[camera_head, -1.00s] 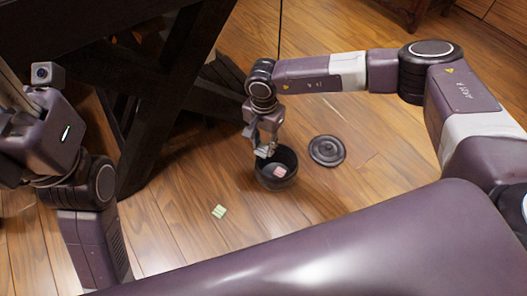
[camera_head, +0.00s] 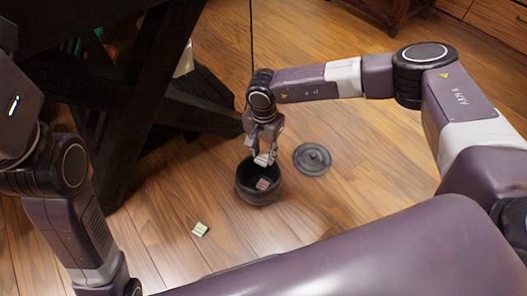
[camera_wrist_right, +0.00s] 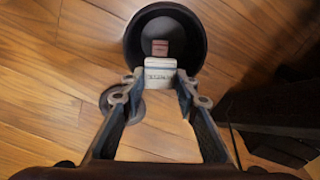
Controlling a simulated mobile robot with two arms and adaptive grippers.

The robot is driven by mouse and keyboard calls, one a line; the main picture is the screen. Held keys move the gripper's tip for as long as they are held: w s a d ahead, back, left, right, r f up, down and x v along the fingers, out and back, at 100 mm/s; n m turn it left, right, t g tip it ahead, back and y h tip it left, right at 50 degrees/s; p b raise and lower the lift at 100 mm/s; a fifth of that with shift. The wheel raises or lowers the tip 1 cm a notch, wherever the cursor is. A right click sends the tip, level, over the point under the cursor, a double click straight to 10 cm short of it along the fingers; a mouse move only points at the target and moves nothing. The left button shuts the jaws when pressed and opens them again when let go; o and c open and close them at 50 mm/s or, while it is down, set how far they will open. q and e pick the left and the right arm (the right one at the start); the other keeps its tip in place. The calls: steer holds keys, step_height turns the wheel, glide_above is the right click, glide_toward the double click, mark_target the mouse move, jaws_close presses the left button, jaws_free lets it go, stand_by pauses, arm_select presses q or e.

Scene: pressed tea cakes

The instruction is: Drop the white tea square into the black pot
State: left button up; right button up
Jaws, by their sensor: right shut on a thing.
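The white tea square (camera_wrist_right: 160,72) is held between the fingertips of my right gripper (camera_wrist_right: 161,82). In the head view my right gripper (camera_head: 265,156) points down at the far rim of the black pot (camera_head: 260,198), with the white square (camera_head: 262,159) at its tips. In the right wrist view the square overlaps the near part of the opening of the black pot (camera_wrist_right: 196,30). I cannot tell its exact height above the rim. A reddish square (camera_head: 263,184) lies inside the pot. My left gripper is out of view; only its arm shows.
A dark round lid (camera_head: 312,159) lies on the wooden floor right of the pot. A pale green square (camera_head: 200,229) lies on the floor to the lower left. A dark trestle frame (camera_head: 133,140) stands at the left. The floor around the pot is otherwise clear.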

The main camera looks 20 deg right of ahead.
mark_target(264, 157)
steer(key=shift+f, duration=0.15)
steer(key=o, duration=0.8)
steer(key=shift+r, duration=0.25)
step_height(264, 157, up, 12)
steer(key=shift+f, duration=0.25)
